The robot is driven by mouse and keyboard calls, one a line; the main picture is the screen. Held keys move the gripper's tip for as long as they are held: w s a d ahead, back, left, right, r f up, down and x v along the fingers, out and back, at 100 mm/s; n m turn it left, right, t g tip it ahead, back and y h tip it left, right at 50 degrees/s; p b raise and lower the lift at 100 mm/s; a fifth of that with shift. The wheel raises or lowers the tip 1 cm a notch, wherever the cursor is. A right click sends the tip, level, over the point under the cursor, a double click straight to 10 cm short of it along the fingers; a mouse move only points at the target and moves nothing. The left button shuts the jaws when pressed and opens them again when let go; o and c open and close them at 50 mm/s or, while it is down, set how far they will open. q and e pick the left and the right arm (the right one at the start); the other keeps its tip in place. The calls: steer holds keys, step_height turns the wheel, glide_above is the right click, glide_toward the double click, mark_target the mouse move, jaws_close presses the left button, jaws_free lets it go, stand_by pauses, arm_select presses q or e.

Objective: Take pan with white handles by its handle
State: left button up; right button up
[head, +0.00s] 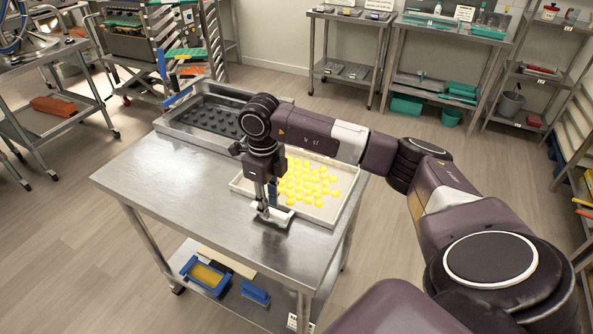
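A pale shallow pan (318,212) with many yellow pieces in it lies on the metal table in the head view. A white handle (280,214) sticks out from its near side. My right gripper (267,207) points down from above at this handle, with its fingertips at or very close to it. The small finger gap and the overlap with the handle do not show whether the fingers are open or shut on it. My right arm passes over the pan and hides part of its far side. My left gripper is not in view.
A metal tray (178,122) with dark round shapes stands at the table's back. The table's left part (165,180) is bare. Blue-framed items (207,274) lie on the lower shelf. Shelves with bins (405,104) stand along the back wall.

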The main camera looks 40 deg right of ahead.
steer(key=shift+a+f, duration=0.1)
steer(key=shift+f, duration=1.4)
steer(key=shift+c, duration=0.5)
jaws_close()
